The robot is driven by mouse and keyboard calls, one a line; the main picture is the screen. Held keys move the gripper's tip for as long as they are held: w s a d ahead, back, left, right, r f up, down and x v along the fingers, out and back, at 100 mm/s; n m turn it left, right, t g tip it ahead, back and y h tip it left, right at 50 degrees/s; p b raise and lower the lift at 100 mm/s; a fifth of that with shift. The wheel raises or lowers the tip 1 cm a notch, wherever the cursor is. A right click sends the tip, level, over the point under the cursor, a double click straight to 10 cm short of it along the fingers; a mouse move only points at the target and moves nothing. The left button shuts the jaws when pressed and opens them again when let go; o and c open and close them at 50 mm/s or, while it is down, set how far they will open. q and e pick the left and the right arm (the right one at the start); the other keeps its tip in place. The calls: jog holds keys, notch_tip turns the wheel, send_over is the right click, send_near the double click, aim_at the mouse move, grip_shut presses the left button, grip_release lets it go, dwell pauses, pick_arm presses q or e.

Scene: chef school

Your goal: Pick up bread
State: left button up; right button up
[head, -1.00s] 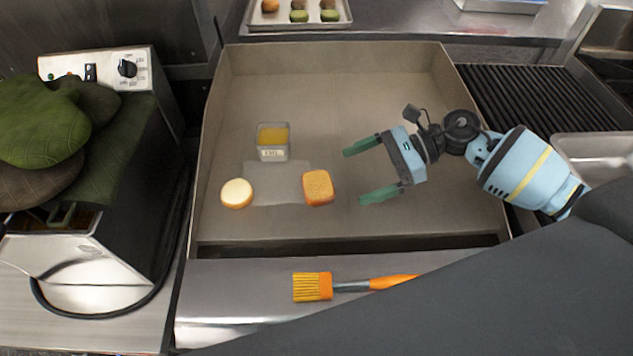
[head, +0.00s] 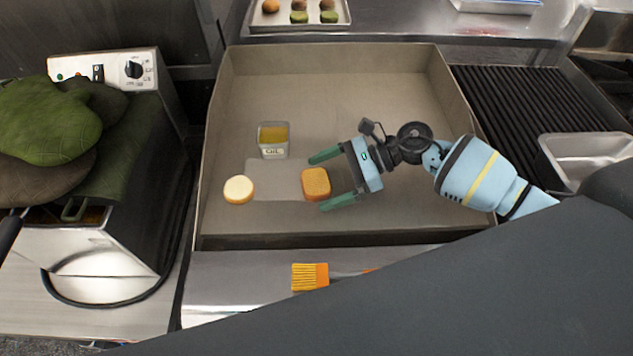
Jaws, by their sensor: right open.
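Two bread pieces lie on the flat griddle (head: 400,100). The browned, squarish bread (head: 316,183) is at the middle, and the pale round bread (head: 239,189) lies to its left. My right gripper (head: 317,181) comes in from the right, open and empty. Its green fingers reach to either side of the browned bread, one behind and one in front, with the bread between or just at the tips. I cannot tell whether a finger touches it. My left gripper is not in view.
A small oil container (head: 273,141) stands on the griddle behind the bread. An orange brush (head: 310,277) lies on the front ledge. Green oven mitts (head: 48,125) rest on a fryer at left. A tray (head: 338,22) with food stands at the back. The griddle's back right is clear.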

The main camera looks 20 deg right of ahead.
aim_at(327, 179)
jog(key=c, duration=1.1)
jog(key=shift+o, duration=0.2)
notch_tip(327, 179, up, 10)
